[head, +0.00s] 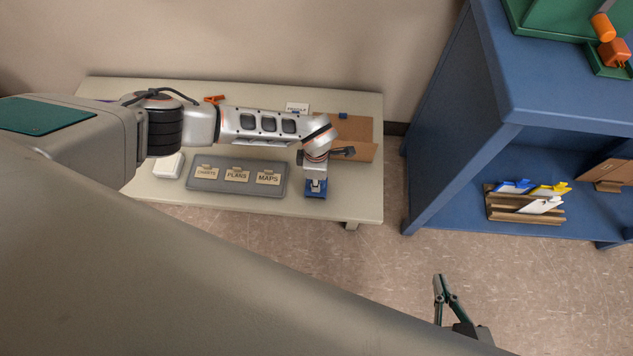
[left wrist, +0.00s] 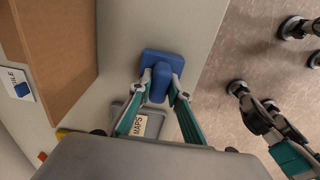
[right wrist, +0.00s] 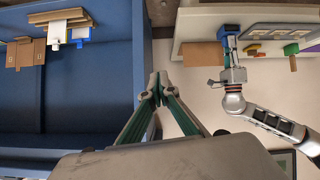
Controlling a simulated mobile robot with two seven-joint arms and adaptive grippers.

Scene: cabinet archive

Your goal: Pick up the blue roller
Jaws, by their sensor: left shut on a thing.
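The blue roller (head: 315,195) is near the front right edge of the cream table (head: 362,205). My left gripper (head: 316,186) is over it, pointing down. In the left wrist view the blue roller (left wrist: 161,82) shows a wide flat blue part with a rounded blue part between the fingertips. My left gripper (left wrist: 161,84) is shut on that rounded part. I cannot tell whether the roller touches the table. My right gripper (head: 440,279) is far from it, over the floor. Its fingertips (right wrist: 158,84) meet in the right wrist view, with nothing between them.
A grey tray (head: 210,186) with cards marked PLANS and MAPS lies left of the roller. A brown board (head: 350,128) lies behind it. A blue cabinet (head: 450,130) stands to the right, with a wooden rack (head: 525,216) on its shelf. Open floor lies between.

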